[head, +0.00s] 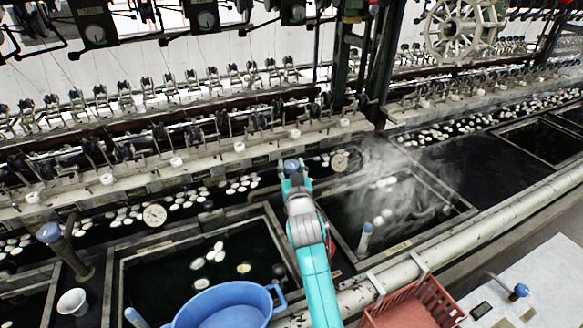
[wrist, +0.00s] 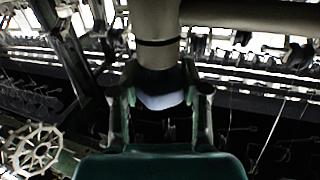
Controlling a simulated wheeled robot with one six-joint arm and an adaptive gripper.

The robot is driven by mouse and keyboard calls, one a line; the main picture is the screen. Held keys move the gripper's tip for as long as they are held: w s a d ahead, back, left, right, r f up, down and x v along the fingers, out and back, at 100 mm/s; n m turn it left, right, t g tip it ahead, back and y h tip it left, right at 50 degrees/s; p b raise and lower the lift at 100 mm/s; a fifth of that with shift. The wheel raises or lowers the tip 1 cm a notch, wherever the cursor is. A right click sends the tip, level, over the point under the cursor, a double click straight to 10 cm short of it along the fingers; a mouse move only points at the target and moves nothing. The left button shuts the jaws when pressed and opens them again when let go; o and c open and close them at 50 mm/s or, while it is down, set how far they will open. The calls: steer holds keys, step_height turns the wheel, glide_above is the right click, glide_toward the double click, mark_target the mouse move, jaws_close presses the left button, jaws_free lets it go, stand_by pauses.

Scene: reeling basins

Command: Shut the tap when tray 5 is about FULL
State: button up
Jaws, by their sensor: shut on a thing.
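My gripper (head: 294,178) is at the end of my teal arm, at the back edge between two sunken basins. It is shut on a blue tap knob (head: 291,165), whose top shows above the fingers. In the wrist view my gripper's two fingers (wrist: 164,92) stand on either side of the knob's blue-white part (wrist: 160,96), under a pale post with a dark ring. The right basin (head: 448,190) holds dark water under steam, with a few pale cocoons. The left basin (head: 120,290) holds dark water and several cocoons. I cannot read which tray is number 5.
Another blue-knobbed tap (head: 50,234) stands at the left, near a white cup (head: 72,302). A blue tub (head: 228,306) and a red crate (head: 412,308) are in front. A pale pipe (head: 470,235) runs along the front edge. Reeling machinery fills the back.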

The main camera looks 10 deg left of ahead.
steer(key=o, duration=1.2)
steer(key=shift+c, duration=0.2)
steer(key=v, duration=1.2)
